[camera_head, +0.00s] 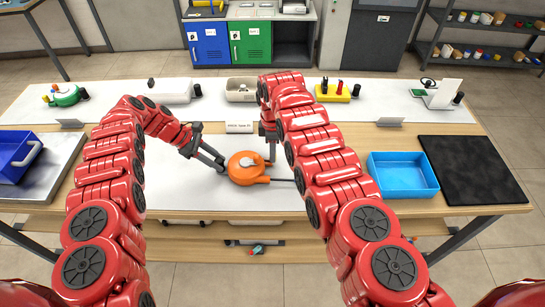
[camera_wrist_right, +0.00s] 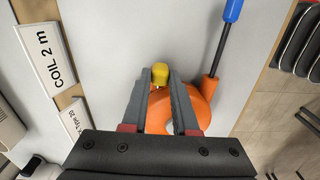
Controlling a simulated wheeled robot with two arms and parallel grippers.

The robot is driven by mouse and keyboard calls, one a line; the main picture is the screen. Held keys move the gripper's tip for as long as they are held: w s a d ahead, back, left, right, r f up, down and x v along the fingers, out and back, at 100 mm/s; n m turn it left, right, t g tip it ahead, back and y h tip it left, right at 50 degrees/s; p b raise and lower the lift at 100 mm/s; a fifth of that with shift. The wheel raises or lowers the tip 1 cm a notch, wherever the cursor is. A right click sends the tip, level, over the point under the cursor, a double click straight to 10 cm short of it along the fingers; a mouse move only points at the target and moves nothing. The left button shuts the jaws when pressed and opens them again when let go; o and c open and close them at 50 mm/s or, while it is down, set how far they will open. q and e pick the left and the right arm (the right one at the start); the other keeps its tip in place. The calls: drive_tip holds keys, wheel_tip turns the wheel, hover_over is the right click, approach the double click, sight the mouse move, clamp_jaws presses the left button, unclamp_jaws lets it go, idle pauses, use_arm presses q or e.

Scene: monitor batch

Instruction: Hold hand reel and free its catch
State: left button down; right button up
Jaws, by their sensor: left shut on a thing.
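The orange hand reel (camera_head: 246,170) lies on the white mat in the middle of the workbench. My left gripper (camera_head: 222,167) is shut on the reel at its left edge. My right gripper (camera_head: 269,158) points down at the reel's back right side. In the right wrist view its two fingers (camera_wrist_right: 159,76) are apart, with a small yellow catch (camera_wrist_right: 160,74) between their tips. I cannot tell whether they touch it. The reel (camera_wrist_right: 205,105) is partly hidden behind the fingers there. A dark rod with a blue end (camera_wrist_right: 233,10) leaves the reel through an orange sleeve.
A blue open tray (camera_head: 402,190) and a black mat (camera_head: 470,172) lie on the right. A blue bin (camera_head: 15,152) stands on a metal plate at the left. A "COIL 2 m" sign (camera_wrist_right: 44,55) stands near the reel. The bench between reel and tray is mostly clear.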

clamp_jaws()
drive_tip(key=shift+d, duration=0.1)
drive_tip(key=shift+w+d, duration=0.1)
drive_tip(key=shift+d, duration=1.2)
drive_tip(key=o, duration=0.9)
unclamp_jaws()
drive_tip(key=shift+a, duration=0.1)
drive_tip(key=shift+o, duration=0.2)
wheel_tip(320, 180, up, 12)
